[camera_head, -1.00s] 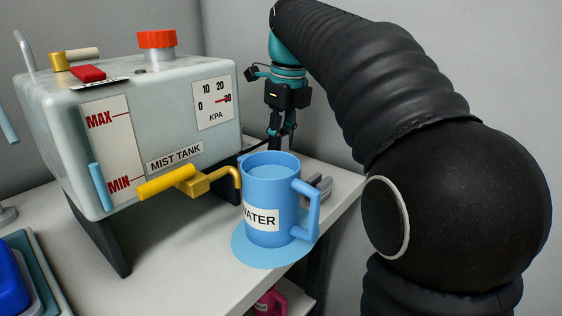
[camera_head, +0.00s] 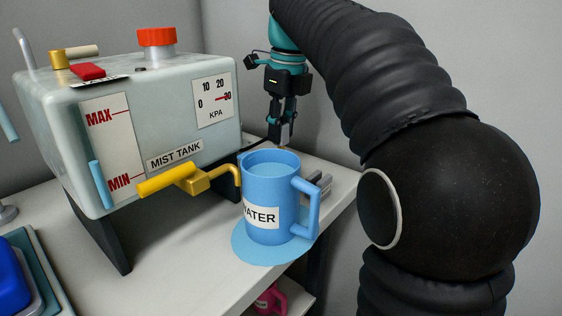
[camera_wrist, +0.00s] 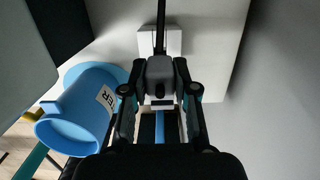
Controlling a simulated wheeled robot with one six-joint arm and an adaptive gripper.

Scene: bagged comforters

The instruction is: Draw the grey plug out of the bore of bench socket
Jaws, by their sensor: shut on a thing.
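My gripper (camera_head: 282,132) is raised behind the blue mug in the head view, beside the tank's right end. Its fingers are shut on the grey plug (camera_wrist: 160,76), which sits between the fingertips in the wrist view. A dark cable runs up from the plug in that view. In the head view, the grey plug (camera_head: 284,130) shows at the fingertips just above the mug's rim. A pale block (camera_wrist: 176,40) lies on the bench beyond the plug, partly behind the cable; I cannot tell whether it is the bench socket. The bore is not visible.
The blue water mug (camera_head: 262,205) stands on a round blue mat (camera_head: 262,252) close in front of my gripper. The mist tank (camera_head: 165,110) with its yellow tap (camera_head: 185,180) is on the left. A grey block (camera_head: 319,187) shows behind the mug's handle.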

